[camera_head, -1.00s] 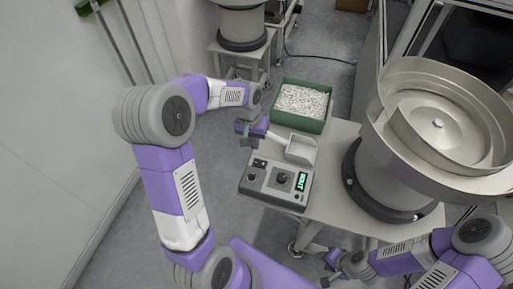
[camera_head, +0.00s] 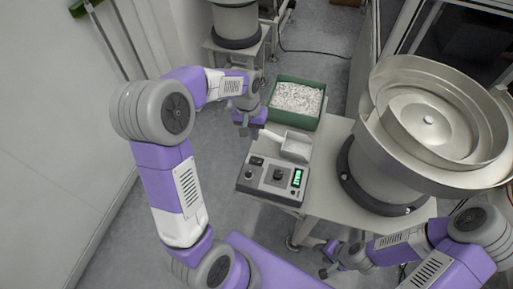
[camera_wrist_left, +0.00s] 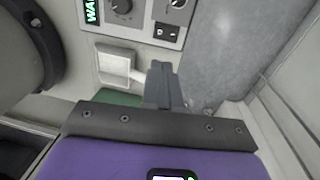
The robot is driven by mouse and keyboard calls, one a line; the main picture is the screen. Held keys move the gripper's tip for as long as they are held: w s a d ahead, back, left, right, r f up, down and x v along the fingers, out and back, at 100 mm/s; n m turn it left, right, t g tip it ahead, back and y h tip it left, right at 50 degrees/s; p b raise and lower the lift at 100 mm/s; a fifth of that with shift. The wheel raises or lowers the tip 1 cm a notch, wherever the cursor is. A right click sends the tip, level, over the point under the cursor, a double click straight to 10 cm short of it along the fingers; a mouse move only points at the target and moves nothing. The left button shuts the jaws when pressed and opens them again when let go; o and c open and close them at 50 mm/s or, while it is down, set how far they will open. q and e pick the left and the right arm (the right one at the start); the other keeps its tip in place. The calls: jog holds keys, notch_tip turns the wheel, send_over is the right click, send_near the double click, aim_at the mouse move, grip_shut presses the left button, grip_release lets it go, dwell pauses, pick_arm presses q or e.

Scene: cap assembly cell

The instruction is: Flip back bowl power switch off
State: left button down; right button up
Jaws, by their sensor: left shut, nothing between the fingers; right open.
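A grey control box (camera_head: 272,181) with a lit green display and dark knobs sits on the near-left part of the table. Its small black power switch (camera_head: 257,161) is at the back left corner of the panel; it also shows in the left wrist view (camera_wrist_left: 166,31). Which way the rocker is set is too small to tell. My left gripper (camera_head: 251,132) is shut and empty, pointing down behind the box, apart from the switch. In the left wrist view its closed fingers (camera_wrist_left: 163,72) lie below the switch. My right gripper (camera_head: 326,262) is open and empty, low at the table's front.
A white scoop (camera_head: 296,147) lies just behind the box, close to my left gripper. A green bin (camera_head: 296,103) of white parts stands behind it. A large metal bowl feeder (camera_head: 385,165) fills the right side. Another feeder (camera_head: 237,22) stands at the back.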

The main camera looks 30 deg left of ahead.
aim_at(259, 161)
pick_arm(q)
jog(key=shift+f, duration=0.1)
jog(key=f+b, duration=0.1)
jog(key=f, duration=0.3)
jog(key=d+f+b, duration=0.1)
jog(key=f, duration=0.3)
jog(key=f+b, duration=0.1)
jog(key=f, duration=0.4)
jog(key=shift+w+d+f+b, duration=0.1)
jog(key=shift+w+d+b, duration=0.15)
jog(key=shift+b, duration=0.1)
jog(key=shift+f, duration=0.3)
jog(key=shift+d, duration=0.1)
jog(key=shift+d+f, duration=0.1)
jog(key=shift+f, duration=0.05)
jog(key=shift+s, duration=0.1)
